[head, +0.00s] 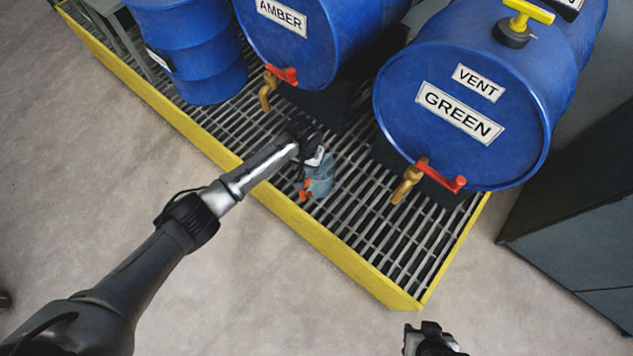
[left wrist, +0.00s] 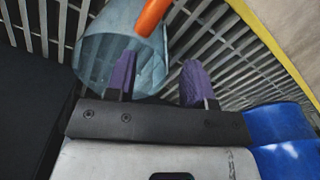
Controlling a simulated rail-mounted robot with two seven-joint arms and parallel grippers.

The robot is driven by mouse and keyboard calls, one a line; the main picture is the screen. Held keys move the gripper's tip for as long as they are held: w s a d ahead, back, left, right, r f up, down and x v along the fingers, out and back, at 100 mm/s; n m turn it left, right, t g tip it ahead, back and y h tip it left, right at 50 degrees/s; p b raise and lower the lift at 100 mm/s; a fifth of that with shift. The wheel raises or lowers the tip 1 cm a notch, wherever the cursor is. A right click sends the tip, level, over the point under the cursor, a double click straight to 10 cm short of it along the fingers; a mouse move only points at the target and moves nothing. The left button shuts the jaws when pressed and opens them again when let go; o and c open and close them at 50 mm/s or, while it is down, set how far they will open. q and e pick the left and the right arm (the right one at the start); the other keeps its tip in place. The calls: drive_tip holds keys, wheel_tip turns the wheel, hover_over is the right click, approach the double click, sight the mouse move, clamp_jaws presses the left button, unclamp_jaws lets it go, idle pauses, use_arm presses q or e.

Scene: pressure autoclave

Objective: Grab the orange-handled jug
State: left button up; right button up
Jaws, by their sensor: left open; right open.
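The jug (head: 322,178) is a translucent blue-grey vessel with an orange handle (head: 304,191). It stands on the grating, partly hidden by my left gripper in the head view. My left gripper (head: 314,158) is just beside the jug, reaching in from the left. My right gripper (head: 430,340) is open at the bottom edge, far from the jug.
A yellow-rimmed spill tray (head: 330,246) carries the grating (head: 385,238). Blue drums labelled AMBER (head: 300,55) and GREEN (head: 430,140) lie above it, with red-handled brass taps (head: 267,92) (head: 406,182) jutting out. Another blue drum (head: 190,50) is at left. A dark cabinet (head: 580,220) is at right.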

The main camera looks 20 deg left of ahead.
use_arm(q)
wheel_tip(320, 180, down, 5)
drive_tip(key=b, duration=0.4)
drive_tip(key=shift+w+d+f, duration=0.1)
